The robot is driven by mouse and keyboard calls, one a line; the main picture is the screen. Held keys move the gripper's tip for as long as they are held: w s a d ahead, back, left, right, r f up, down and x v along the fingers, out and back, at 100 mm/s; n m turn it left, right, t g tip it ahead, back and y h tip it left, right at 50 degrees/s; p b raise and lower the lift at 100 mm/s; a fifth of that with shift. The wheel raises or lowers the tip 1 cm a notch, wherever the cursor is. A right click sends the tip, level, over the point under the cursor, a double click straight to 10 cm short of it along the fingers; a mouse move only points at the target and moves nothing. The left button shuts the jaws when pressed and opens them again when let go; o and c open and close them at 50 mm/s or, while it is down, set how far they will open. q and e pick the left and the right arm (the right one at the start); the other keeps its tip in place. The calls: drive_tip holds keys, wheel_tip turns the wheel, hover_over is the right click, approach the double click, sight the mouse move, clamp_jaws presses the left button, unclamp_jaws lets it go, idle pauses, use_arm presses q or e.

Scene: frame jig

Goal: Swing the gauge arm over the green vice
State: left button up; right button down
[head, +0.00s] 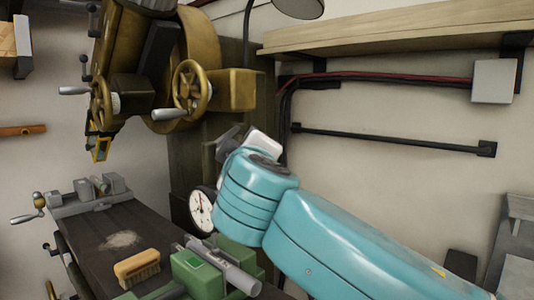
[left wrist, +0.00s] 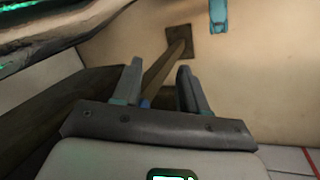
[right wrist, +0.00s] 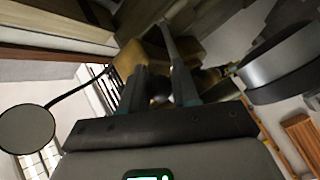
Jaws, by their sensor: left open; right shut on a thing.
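The green vice (head: 190,268) is at the bottom of the head view, at the near end of the dark machine table, with a grey cylinder (head: 228,270) on it. The white gauge dial (head: 201,208) hangs behind and above the vice, beside the dark post. My right gripper (right wrist: 162,88) is shut on a part of the gauge arm; my wrist hides most of that arm in the head view. In the right wrist view a grey bar (right wrist: 170,38) reaches down to the fingers. My left gripper (left wrist: 160,85) is open and empty, outside the head view.
A brass machine head with handwheels (head: 190,88) overhangs the table on the left. A brush (head: 137,268) lies on the dark table (head: 110,222). A wooden shelf (head: 400,35) and a black rail (head: 390,140) are on the wall at right.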

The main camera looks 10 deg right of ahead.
drive_tip(key=shift+a+r, duration=0.3)
drive_tip(key=shift+a, duration=0.15)
drive_tip(key=shift+s, duration=0.1)
drive_tip(key=shift+a, duration=0.1)
